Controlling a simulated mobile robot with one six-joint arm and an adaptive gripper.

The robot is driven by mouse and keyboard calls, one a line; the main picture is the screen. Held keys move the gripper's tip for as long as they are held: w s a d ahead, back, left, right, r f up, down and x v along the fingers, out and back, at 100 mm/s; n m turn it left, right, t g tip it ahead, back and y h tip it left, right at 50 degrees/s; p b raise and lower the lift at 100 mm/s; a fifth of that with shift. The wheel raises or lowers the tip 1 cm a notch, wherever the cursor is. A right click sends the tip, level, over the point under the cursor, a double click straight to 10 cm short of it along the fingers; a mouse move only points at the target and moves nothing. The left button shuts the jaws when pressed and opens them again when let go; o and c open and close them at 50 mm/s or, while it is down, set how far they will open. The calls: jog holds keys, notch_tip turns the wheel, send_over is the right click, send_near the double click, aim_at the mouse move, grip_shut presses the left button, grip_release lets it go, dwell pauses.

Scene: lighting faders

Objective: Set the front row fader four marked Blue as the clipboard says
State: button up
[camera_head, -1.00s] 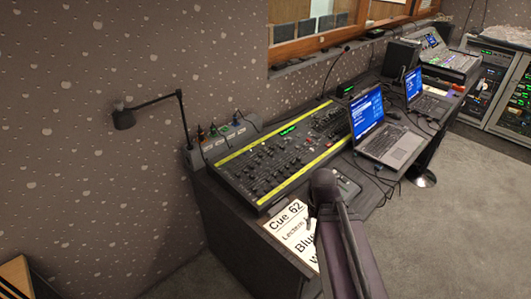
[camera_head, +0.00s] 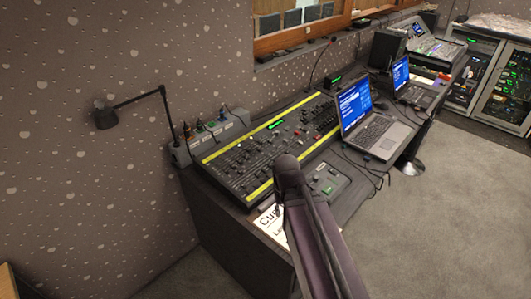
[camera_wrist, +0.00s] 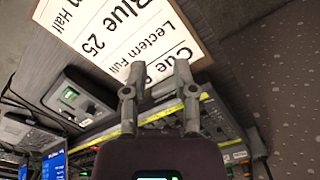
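The lighting desk (camera_head: 222,177) with rows of faders lies on the counter in the head view; its fader labels are too small to read, so I cannot pick out Blue. In the wrist view its edge with a yellow strip (camera_wrist: 98,137) shows behind my fingers. The clipboard sheet (camera_head: 268,222) lies at the desk's near end, partly hidden by my arm. In the wrist view the sheet (camera_wrist: 125,35) reads upside down: "Cue 6…", "Lectern Full", "Blue 25", and a line ending "Half". My gripper (camera_wrist: 159,68) is open and empty, its fingers apart between sheet and desk.
A small box with buttons (camera_head: 325,184) and an open laptop (camera_head: 372,132) stand right of the desk, with cables on the counter. A lamp (camera_head: 107,117) on a bent arm stands at the left. The floor (camera_head: 440,225) at right is clear.

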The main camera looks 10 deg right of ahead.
aim_at(264, 169)
jog(key=w+n, duration=0.2)
jog(key=w, duration=0.7)
jog(key=w+n, duration=0.2)
jog(key=w, duration=0.8)
jog(key=w+n, duration=0.3)
jog(key=w, duration=0.7)
jog(key=shift+a+r+t+y, duration=0.2)
jog(key=shift+a+t+y, duration=0.1)
jog(key=shift+t, duration=0.1)
jog(key=shift+f, duration=0.2)
jog(key=f+b, duration=0.8)
jog(key=shift+w+a+f+b, duration=0.15)
jog(key=shift+w+f+b, duration=0.1)
jog(key=shift+f+b, duration=0.05)
grip_shut()
